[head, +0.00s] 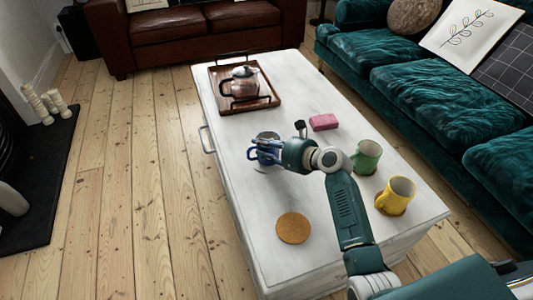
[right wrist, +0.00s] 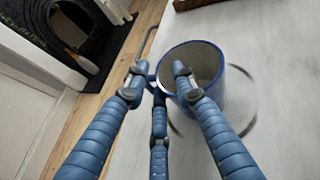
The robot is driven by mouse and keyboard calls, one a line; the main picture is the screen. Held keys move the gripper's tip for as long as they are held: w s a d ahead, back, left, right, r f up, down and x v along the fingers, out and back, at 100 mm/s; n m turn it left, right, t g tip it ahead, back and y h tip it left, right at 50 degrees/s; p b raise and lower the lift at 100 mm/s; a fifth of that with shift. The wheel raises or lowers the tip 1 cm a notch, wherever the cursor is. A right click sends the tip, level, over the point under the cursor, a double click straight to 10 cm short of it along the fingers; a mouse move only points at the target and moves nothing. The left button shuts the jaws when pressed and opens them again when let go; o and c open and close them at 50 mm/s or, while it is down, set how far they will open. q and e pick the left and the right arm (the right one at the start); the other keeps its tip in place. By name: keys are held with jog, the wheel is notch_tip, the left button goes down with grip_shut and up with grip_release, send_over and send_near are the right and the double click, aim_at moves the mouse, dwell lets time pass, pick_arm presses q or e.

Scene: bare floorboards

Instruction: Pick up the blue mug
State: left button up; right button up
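The blue mug (head: 268,136) stands upright on the white table, left of its middle. In the right wrist view the mug (right wrist: 213,100) shows its pale inside and blue rim, with its handle side toward my fingers. My right gripper (head: 262,151) is at the mug. In the right wrist view its fingers (right wrist: 157,80) are spread apart, one in front of the mug's near side and another to the left, with the handle area between them. Firm contact cannot be made out, and the fingers partly hide the handle. My left gripper is not in view.
On the white table (head: 245,215) are a wooden tray (head: 217,82) with a teapot (head: 244,82), a pink sponge (head: 323,122), a green mug (head: 367,157), a yellow mug (head: 396,195) and a cork coaster (head: 293,228). A teal sofa (head: 430,90) stands right; a brown sofa (head: 190,27) stands behind.

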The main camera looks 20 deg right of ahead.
grip_shut()
jog(key=shift+r, duration=0.15)
